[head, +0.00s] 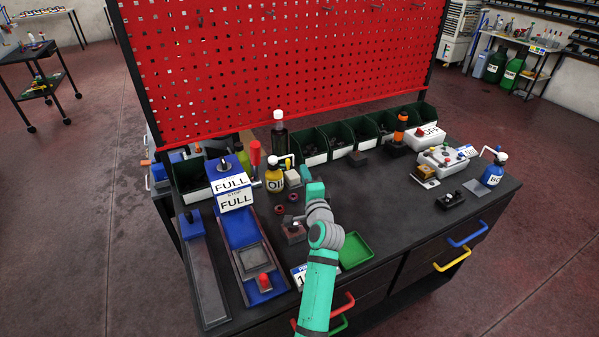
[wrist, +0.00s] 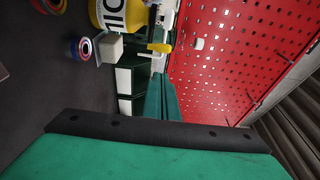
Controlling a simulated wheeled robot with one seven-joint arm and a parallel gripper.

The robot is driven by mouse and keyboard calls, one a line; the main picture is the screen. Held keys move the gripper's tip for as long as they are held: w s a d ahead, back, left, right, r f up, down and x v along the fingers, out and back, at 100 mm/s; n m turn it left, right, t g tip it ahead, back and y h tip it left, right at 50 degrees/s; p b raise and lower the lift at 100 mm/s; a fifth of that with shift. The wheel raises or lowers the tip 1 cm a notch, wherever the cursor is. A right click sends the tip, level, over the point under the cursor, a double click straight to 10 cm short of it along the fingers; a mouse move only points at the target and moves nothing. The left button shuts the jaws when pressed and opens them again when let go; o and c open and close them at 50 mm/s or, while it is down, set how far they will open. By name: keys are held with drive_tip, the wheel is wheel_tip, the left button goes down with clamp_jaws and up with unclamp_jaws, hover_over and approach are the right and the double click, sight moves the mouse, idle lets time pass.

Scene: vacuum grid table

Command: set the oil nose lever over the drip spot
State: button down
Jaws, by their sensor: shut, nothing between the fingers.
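A yellow oil bottle (head: 275,182) with a white label stands on the dark table, left of my gripper. It also shows at the top of the wrist view (wrist: 122,14), partly cut off. A small yellow lever (wrist: 158,47) sticks out beside it there; a yellow piece (head: 289,163) shows behind the bottle in the head view. A pale block (wrist: 108,47) stands by the bottle, also in the head view (head: 292,177). My gripper (wrist: 160,100) is shut and empty, its teal fingers together, apart from the lever in the wrist picture. I cannot make out a drip spot.
Green bins (head: 310,146) line the back below the red pegboard (head: 280,65). A green tray (head: 355,250) lies right of my arm.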

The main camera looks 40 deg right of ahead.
drive_tip(key=s, duration=1)
